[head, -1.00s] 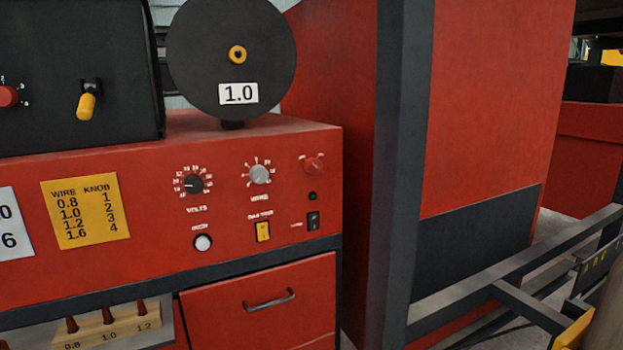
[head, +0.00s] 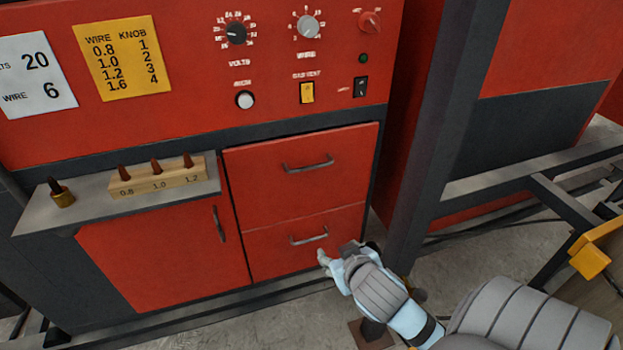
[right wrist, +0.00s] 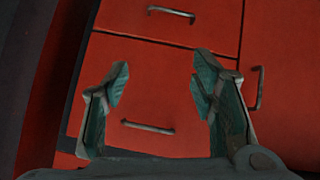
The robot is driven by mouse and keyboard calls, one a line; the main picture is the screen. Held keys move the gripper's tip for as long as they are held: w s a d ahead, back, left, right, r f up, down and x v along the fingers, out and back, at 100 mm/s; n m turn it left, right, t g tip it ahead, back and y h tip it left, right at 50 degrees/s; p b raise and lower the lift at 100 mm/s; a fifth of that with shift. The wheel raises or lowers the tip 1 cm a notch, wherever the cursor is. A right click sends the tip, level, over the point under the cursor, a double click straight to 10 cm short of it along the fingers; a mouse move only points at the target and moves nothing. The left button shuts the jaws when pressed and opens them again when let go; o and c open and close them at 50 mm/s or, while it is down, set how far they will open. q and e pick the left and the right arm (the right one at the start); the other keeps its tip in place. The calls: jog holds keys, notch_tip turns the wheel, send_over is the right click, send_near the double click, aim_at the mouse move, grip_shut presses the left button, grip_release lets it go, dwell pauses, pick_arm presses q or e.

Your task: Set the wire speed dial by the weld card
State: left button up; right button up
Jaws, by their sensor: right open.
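The wire speed dial (head: 308,27) is a grey knob with a white number scale, labelled WIRE, on the red welder panel at the top of the head view. The weld card (head: 35,76) is white, at the upper left, and reads volts 20 and wire 6. My right gripper (head: 335,254) is low in front of the lower drawer, well below the dial. In the right wrist view its two fingers (right wrist: 158,85) are spread with nothing between them. The dial is not in the wrist view. My left gripper is not in view.
A black volts dial (head: 236,34) sits left of the wire dial. A yellow wire-knob chart (head: 122,58) is beside the card. Below are a white button (head: 245,100), a yellow switch (head: 307,93) and a shelf with a tip block (head: 158,180). A dark post (head: 440,130) stands right.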

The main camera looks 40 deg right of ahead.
jog(key=w+d+r+m+t+h, duration=0.1)
jog(key=w+d+r+t, duration=0.2)
jog(key=r, duration=0.6)
jog(key=w+d+r+m+t+h, duration=0.25)
jog(key=w+r, duration=0.25)
jog(key=r, duration=0.4)
jog(key=t, duration=0.6)
send_near(310, 31)
jog(key=f+v, duration=0.1)
jog(key=v, duration=0.5)
pick_arm(q)
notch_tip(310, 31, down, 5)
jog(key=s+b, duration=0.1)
jog(key=b, duration=0.4)
pick_arm(e)
jog(key=shift+m, duration=0.35)
jog(key=p+x, duration=0.1)
jog(key=x, duration=0.4)
jog(key=p+x, duration=0.2)
jog(key=x, duration=0.3)
jog(key=r+p+x, duration=0.1)
jog(key=x, duration=0.4)
jog(key=shift+s, duration=0.15)
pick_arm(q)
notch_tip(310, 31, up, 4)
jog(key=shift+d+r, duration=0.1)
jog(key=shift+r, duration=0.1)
pick_arm(e)
jog(key=shift+c, duration=0.2)
